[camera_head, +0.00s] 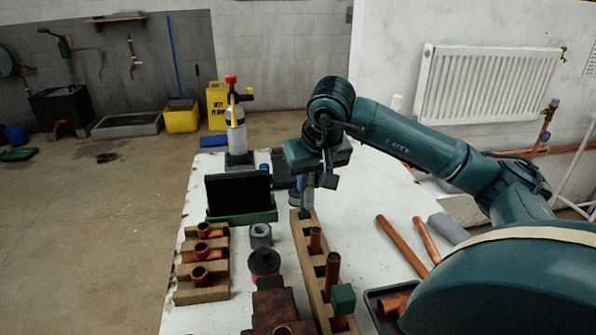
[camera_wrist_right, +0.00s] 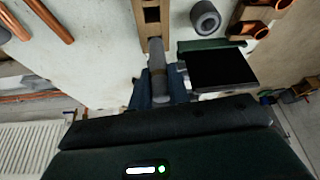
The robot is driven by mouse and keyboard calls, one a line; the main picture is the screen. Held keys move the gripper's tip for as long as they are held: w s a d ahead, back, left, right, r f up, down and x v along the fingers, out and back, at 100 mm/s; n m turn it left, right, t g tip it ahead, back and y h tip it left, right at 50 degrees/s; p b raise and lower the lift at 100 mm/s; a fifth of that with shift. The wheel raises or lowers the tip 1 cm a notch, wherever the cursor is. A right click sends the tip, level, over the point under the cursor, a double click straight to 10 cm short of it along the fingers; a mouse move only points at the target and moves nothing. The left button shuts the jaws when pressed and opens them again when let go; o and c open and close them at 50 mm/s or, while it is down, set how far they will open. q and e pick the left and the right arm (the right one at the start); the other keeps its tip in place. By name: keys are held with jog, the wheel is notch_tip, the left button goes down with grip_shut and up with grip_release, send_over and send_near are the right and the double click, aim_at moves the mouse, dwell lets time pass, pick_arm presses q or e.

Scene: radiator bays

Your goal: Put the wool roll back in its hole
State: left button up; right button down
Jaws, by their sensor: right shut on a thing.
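My right gripper (camera_head: 307,190) is above the far end of the wooden rack (camera_head: 308,262), a long block with holes along its top. In the wrist view my right gripper (camera_wrist_right: 159,88) is shut on a grey roll with a brownish band, seemingly the wool roll (camera_wrist_right: 157,62). The roll's end points toward the end of the rack (camera_wrist_right: 142,22), where a dark square hole (camera_wrist_right: 152,15) shows. I cannot tell whether the roll touches the rack. In the head view the fingers mostly hide the roll. My left gripper is not in view.
Copper pipes (camera_head: 332,270) stand in the rack; one near it has a green block (camera_head: 343,298). A grey hollow cylinder (camera_head: 261,235), a black screen (camera_head: 238,194) and a wooden block with copper fittings (camera_head: 203,292) stand left. Loose copper pipes (camera_head: 402,246) lie right.

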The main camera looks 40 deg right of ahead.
aim_at(312, 195)
jog(key=shift+s+f+b, duration=0.2)
jog(key=shift+f+b, duration=0.4)
jog(key=shift+f, duration=0.2)
jog(key=shift+f+b, duration=0.8)
jog(key=shift+f, duration=0.1)
jog(key=shift+f+b, duration=0.35)
jog(key=shift+f, duration=0.15)
jog(key=shift+f+b, duration=0.35)
jog(key=shift+f, duration=0.05)
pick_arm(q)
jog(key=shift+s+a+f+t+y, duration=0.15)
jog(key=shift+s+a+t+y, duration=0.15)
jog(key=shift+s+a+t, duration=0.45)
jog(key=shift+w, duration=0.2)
pick_arm(e)
jog(key=shift+f+b, duration=0.45)
jog(key=shift+f, duration=0.1)
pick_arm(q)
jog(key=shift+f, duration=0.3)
